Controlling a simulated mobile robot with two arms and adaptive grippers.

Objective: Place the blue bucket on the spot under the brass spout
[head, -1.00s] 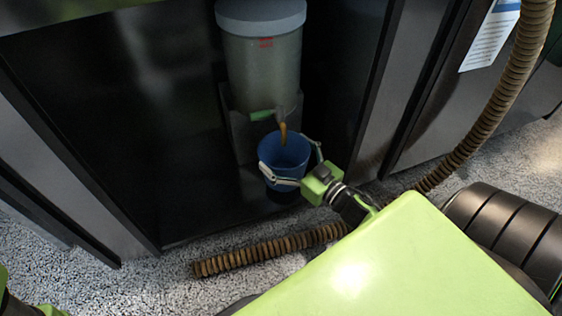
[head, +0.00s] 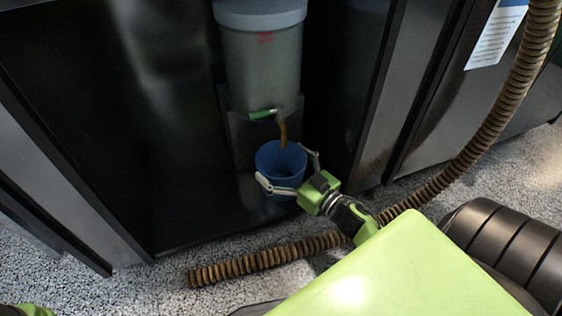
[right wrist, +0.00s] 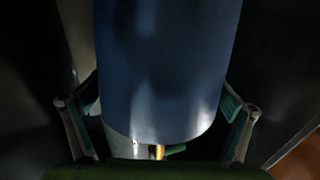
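The blue bucket (head: 279,158) is upright beneath the brass spout (head: 283,133) in the head view, with its open top just below the spout's end. My right gripper (head: 289,172) has one finger on each side of the bucket, and both appear to press on its wall. The right wrist view shows the bucket (right wrist: 168,65) filling the middle between the two fingers (right wrist: 160,110). I cannot tell whether its base touches the floor; the spot under it is hidden.
The grey tank (head: 262,65) with the spout stands in a dark recess, with a green lever (head: 262,114) beside the spout. Dark panels flank it. A brown ribbed hose (head: 265,262) lies on the speckled floor in front and rises at the right.

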